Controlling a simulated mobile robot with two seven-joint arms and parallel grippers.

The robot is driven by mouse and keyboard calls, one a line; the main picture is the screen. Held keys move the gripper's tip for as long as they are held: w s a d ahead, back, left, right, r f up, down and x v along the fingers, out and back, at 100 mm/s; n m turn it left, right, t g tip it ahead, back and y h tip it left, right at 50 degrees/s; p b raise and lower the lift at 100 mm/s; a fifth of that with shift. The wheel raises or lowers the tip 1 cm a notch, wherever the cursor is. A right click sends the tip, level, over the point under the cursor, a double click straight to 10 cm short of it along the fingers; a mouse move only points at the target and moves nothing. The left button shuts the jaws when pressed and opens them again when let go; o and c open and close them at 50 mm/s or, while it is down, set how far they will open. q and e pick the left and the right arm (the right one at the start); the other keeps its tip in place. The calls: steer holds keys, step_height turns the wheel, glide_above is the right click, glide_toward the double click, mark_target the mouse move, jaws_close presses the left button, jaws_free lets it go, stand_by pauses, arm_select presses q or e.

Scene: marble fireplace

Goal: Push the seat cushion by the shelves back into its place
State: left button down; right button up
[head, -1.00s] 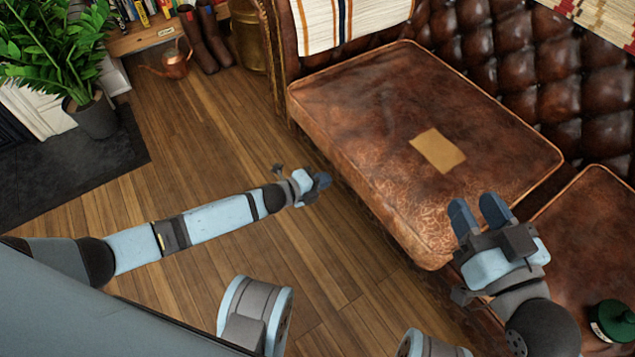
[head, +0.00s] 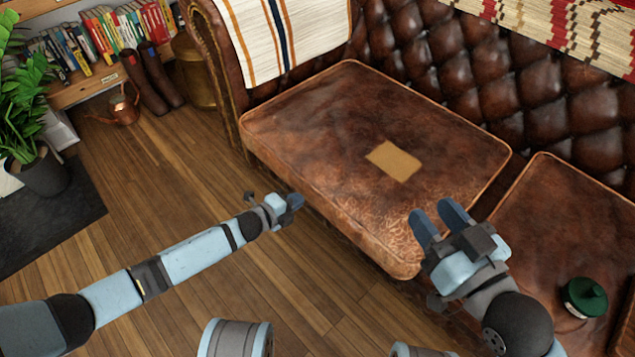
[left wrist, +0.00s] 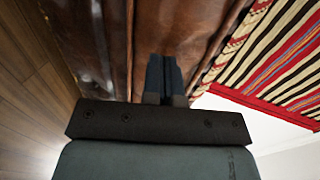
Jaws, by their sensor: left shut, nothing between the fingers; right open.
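The seat cushion (head: 340,140) by the shelves is brown worn leather with piped edges and a tan patch (head: 394,160) on top. In the head view it juts forward of the sofa's other seat cushion (head: 560,225), its front edge over the floor side. My left gripper (head: 297,203) is shut and empty, in front of the cushion's front face and seemingly a little apart from it. In the left wrist view the shut fingers (left wrist: 164,78) point toward brown leather. My right gripper (head: 438,222) is open and empty near the cushion's front right corner; whether it touches cannot be told.
The bookshelf (head: 90,82), brown boots (head: 145,82), copper watering can (head: 122,107) and potted plant (head: 40,170) are at the upper left. Wooden floor (head: 170,190) lies clear before the sofa.

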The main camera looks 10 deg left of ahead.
arm_select(q)
steer(key=shift+w+d, duration=0.35)
steer(key=shift+w, duration=0.2)
steer(key=shift+d, duration=0.1)
steer(key=shift+s, duration=0.1)
steer(key=shift+s+a+p, duration=0.4)
steer(key=shift+s+a, duration=0.15)
steer(key=shift+s+a+p, duration=0.3)
steer(key=shift+s+a, duration=0.25)
steer(key=shift+s, duration=0.15)
steer(key=s+a+p, duration=0.4)
steer(key=s+a, duration=0.4)
steer(key=s, duration=0.3)
steer(key=shift+a, duration=0.3)
